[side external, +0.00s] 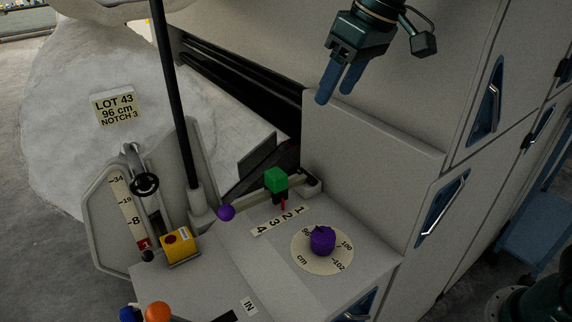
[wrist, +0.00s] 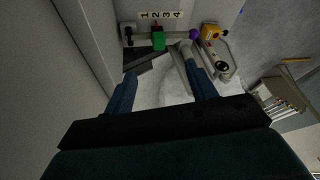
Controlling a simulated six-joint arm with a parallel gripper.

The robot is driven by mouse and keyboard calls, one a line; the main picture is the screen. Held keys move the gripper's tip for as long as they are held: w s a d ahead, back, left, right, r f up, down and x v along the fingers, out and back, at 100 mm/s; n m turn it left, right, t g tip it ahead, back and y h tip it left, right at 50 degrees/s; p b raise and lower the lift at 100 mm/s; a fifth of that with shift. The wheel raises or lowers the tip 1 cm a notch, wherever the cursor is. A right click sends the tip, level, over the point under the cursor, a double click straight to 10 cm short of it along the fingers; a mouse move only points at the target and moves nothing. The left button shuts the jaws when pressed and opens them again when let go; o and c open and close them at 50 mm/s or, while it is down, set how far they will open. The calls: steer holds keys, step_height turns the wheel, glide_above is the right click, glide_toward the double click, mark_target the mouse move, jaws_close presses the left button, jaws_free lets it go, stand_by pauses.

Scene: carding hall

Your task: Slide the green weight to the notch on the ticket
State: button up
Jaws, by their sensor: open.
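The ticket (side external: 116,108) on the pale bulky mass at left reads LOT 43, 96 cm, NOTCH 3. The green weight (side external: 276,180) is a small block on a short rail on the machine's top, with a red pointer below it. A strip (side external: 278,221) beside the rail is numbered 1 to 4. In the wrist view the green weight (wrist: 158,41) lines up with about the 2 on the strip (wrist: 160,15). My gripper (side external: 333,94) has two blue fingers and is open and empty, well above the weight. The fingers also show in the wrist view (wrist: 160,72).
A purple ball (side external: 226,212) is at the rail's left end. A purple knob (side external: 322,241) sits on a cm dial in front. A black upright post (side external: 175,100) stands left of the rail. A yellow box (side external: 179,246) and a lever scale are further left. A tall panel (side external: 370,140) rises behind.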

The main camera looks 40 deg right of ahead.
steer(key=w+a+f+m+g+h, duration=0.1)
steer(key=w+a+f+g, duration=0.15)
steer(key=w, duration=0.35)
steer(key=m+g+h, duration=0.1)
steer(key=m, duration=0.1)
glide_above(276, 172)
step_height(276, 172, down, 7)
steer(key=shift+f, duration=0.2)
step_height(276, 172, down, 14)
steer(key=shift+r, duration=0.1)
stand_by(0.3)
steer(key=shift+c, duration=0.5)
jaws_close()
steer(key=shift+a, duration=1.85)
steer(key=shift+o, duration=0.5)
jaws_free()
